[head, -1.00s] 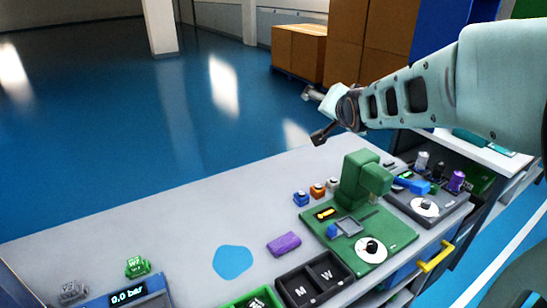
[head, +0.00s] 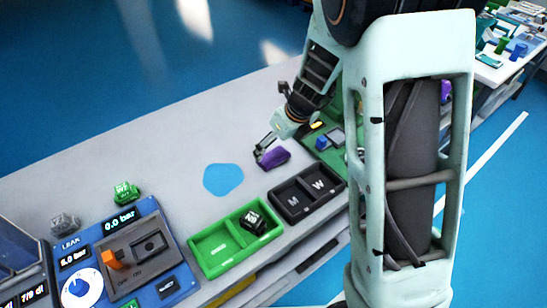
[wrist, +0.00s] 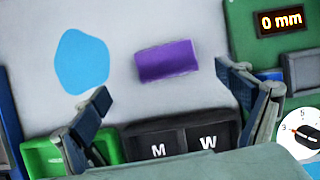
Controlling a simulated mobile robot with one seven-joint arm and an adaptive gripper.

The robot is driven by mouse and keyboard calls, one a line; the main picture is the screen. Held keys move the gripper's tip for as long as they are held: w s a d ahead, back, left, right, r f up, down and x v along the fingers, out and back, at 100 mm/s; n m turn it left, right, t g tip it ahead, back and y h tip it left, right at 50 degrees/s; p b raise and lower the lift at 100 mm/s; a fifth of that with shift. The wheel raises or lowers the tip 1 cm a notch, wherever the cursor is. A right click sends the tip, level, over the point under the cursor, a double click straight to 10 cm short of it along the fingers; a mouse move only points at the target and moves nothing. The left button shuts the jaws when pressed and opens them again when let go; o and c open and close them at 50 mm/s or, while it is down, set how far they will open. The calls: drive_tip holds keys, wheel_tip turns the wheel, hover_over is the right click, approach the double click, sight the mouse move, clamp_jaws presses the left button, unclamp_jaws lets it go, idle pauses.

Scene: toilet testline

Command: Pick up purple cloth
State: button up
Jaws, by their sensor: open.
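The purple cloth (head: 274,158) is a small folded block lying on the grey bench top, just right of a flat blue patch. It also shows in the wrist view (wrist: 166,61), lying ahead of my gripper and between the lines of its two fingers. My gripper (head: 265,148) is over the bench right by the cloth in the head view. In the wrist view my gripper (wrist: 168,108) has its fingers spread wide, with nothing between them. I cannot tell its exact height above the cloth.
A black two-part tray (head: 308,191) marked M and W lies close in front of the cloth. A green tray (head: 236,238) holds a dark block. A green test fixture (wrist: 270,50) stands to the right. The blue patch (head: 223,179) lies left. Bench behind the cloth is clear.

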sight(274, 155)
drive_tip(key=shift+x, duration=1.1)
drive_tip(key=shift+w+d+b+x, duration=0.15)
drive_tip(key=shift+b+x, duration=0.35)
drive_tip(key=shift+x, duration=0.85)
drive_tip(key=shift+w+d+b+x, duration=0.1)
drive_tip(key=shift+d+b+x, duration=0.25)
drive_tip(key=shift+x, duration=0.95)
drive_tip(key=shift+a, duration=0.1)
drive_tip(key=shift+s, duration=0.1)
drive_tip(key=shift+c, duration=0.2)
drive_tip(key=c, duration=1)
